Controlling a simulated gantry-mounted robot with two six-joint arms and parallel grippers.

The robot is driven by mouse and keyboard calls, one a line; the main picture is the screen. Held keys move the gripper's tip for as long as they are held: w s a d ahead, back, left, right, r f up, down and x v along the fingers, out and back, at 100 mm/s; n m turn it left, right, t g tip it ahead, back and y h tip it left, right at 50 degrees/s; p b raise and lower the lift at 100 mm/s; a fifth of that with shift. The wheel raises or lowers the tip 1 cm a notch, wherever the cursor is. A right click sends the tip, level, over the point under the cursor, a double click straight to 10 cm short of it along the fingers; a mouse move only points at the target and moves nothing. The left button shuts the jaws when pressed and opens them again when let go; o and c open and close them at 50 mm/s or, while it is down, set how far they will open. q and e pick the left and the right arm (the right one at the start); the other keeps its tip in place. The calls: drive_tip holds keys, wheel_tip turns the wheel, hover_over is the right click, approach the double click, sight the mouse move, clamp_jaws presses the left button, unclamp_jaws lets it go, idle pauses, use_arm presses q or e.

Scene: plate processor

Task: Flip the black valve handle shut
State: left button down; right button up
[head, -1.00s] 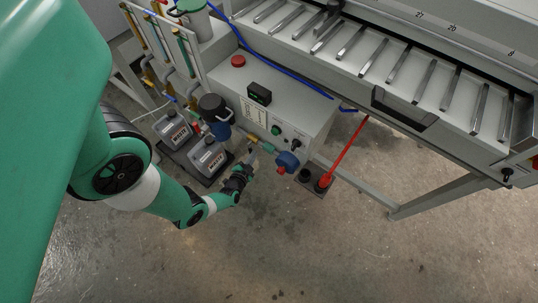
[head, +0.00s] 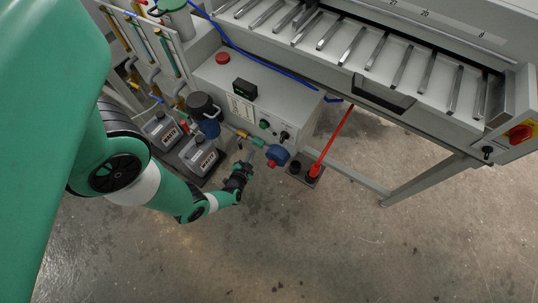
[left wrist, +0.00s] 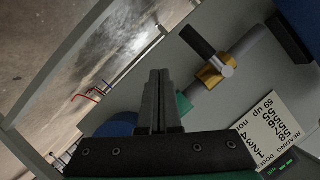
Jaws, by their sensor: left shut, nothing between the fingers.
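The black valve handle (left wrist: 197,41) shows in the left wrist view at upper centre-right. It sticks out from a brass valve body (left wrist: 212,75), roughly crosswise to the grey pipe (left wrist: 252,47). In the head view the brass valve (head: 243,135) is small on the front of the grey machine box, and its handle is not clear. My left gripper (head: 253,154) is just below and right of the valve there. In the left wrist view its fingers (left wrist: 158,75) are together and empty, left of the handle and apart from it. My right gripper is not in view.
A blue round part (head: 277,155) sits right of my left gripper, and a teal fitting (head: 257,142) lies between it and the valve. Grey canisters (head: 199,157) stand left on the floor. A red bar (head: 331,143) stands right. Floor in front is clear.

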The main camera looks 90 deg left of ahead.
use_arm(q)
drive_tip(key=s+d+p, duration=0.1)
drive_tip(key=d, duration=0.9)
drive_tip(key=shift+s+r+p, duration=0.15)
drive_tip(key=shift+s+p, duration=0.2)
idle(0.4)
